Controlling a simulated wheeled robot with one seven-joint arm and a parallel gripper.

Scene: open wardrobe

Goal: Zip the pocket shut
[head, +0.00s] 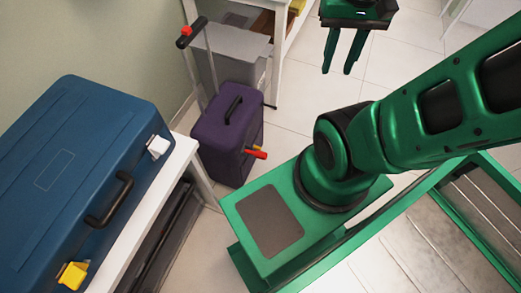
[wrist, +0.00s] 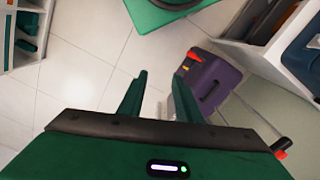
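A purple suitcase (head: 226,128) stands upright on the floor, with a raised telescopic handle topped by a black and red grip (head: 191,32). The suitcase in the wrist view (wrist: 215,82) is right of my fingers. My gripper (head: 338,70) is open and empty, in the air right of and beyond the suitcase; its fingers show in the wrist view (wrist: 157,75).
A blue hard case (head: 75,170) with a white latch (head: 158,146) and a yellow latch (head: 73,275) lies on a white bench (head: 150,215) at left. A grey box (head: 232,55) stands behind the suitcase, by a white shelf unit. Tiled floor between suitcase and gripper is clear.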

